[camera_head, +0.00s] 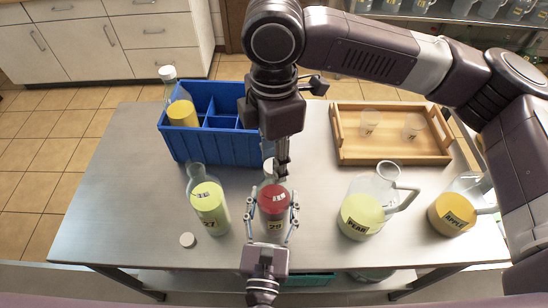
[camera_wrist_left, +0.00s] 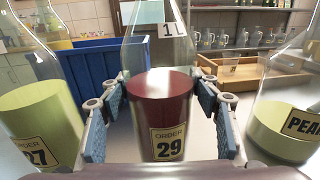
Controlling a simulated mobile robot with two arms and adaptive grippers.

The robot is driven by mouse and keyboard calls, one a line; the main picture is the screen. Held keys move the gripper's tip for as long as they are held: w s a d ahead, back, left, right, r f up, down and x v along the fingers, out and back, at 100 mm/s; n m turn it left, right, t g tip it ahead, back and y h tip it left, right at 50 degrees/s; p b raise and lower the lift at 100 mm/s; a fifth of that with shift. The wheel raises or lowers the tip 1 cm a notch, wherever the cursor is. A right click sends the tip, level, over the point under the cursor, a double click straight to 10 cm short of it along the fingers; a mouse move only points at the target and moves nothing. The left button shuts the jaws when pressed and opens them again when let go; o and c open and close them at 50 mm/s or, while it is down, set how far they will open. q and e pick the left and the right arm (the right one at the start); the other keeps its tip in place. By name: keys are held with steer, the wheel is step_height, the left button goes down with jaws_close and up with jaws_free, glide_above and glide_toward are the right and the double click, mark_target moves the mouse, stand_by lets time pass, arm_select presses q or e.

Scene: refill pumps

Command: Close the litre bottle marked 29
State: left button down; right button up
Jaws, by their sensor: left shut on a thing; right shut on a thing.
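The litre bottle marked 29 (camera_head: 273,222) stands on the metal table, clear glass with dark red liquid. It also shows in the left wrist view (camera_wrist_left: 163,115), its top out of frame. My left gripper (camera_head: 272,212) is shut around its body, with a finger pad on each side. My right gripper (camera_head: 279,168) points down above the bottle's neck, shut on a white cap (camera_head: 268,164) that is partly hidden. I cannot tell whether the cap touches the neck.
Open bottle 27 (camera_head: 208,208) stands left, a loose white cap (camera_head: 187,240) near it. A pear jug (camera_head: 362,215) and apple jug (camera_head: 452,215) stand right. Behind are a blue crate (camera_head: 190,148) with a capped yellow bottle (camera_head: 182,112) and a wooden tray (camera_head: 390,155) with two cups.

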jaws_close()
steer(key=o, duration=1.2)
jaws_free()
steer(key=shift+o, duration=0.2)
steer(key=shift+r, duration=0.1)
step_height(320, 180, up, 12)
arm_select(q)
steer(key=c, duration=0.6)
jaws_free()
steer(key=shift+c, duration=0.2)
steer(key=shift+s, duration=0.1)
steer(key=s+a, duration=0.1)
steer(key=s, duration=1)
steer(key=shift+s+a, duration=0.2)
steer(key=shift+s, duration=0.2)
